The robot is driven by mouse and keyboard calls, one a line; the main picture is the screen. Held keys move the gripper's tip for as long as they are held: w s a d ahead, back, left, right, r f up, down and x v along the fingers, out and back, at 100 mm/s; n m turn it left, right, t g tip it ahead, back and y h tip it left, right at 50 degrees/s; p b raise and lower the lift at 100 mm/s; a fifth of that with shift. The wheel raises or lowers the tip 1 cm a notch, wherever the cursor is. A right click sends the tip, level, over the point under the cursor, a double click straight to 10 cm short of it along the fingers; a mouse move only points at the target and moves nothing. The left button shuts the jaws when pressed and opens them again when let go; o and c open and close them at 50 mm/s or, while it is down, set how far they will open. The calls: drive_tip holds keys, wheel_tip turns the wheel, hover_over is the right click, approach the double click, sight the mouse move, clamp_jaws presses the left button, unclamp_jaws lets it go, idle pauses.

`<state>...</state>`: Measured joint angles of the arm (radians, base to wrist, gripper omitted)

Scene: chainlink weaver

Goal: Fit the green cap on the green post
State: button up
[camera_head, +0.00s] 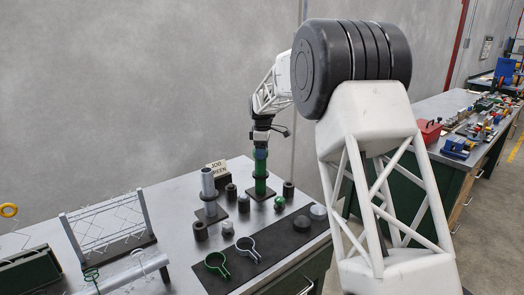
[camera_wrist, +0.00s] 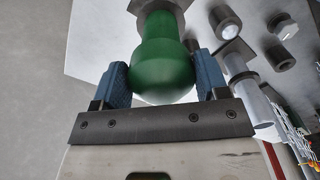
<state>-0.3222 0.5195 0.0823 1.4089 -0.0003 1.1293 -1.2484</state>
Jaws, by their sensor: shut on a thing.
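The green post (camera_head: 261,185) stands upright on a dark base on the bench, with a dark collar partway up. My gripper (camera_head: 261,153) is over the post's top, pointing down. In the wrist view its blue fingers (camera_wrist: 163,85) are shut on a rounded green cap (camera_wrist: 163,72). The cap is in line with the narrower green post (camera_wrist: 158,28) beyond it, with no gap visible between them. The cap hides the post's rim, so I cannot tell how far down it sits.
A grey post (camera_head: 208,186) stands just left, near a job sign (camera_head: 216,168). Small dark and grey fittings and a green piece (camera_head: 279,203) lie around. A dark mat (camera_head: 272,252) holds a green clamp (camera_head: 216,263) and a grey clamp (camera_head: 247,248). A wire-mesh rack (camera_head: 105,225) is at left.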

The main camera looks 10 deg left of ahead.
drive_tip(key=o, duration=1)
drive_tip(key=shift+r, duration=0.1)
drive_tip(key=shift+r, duration=3.85)
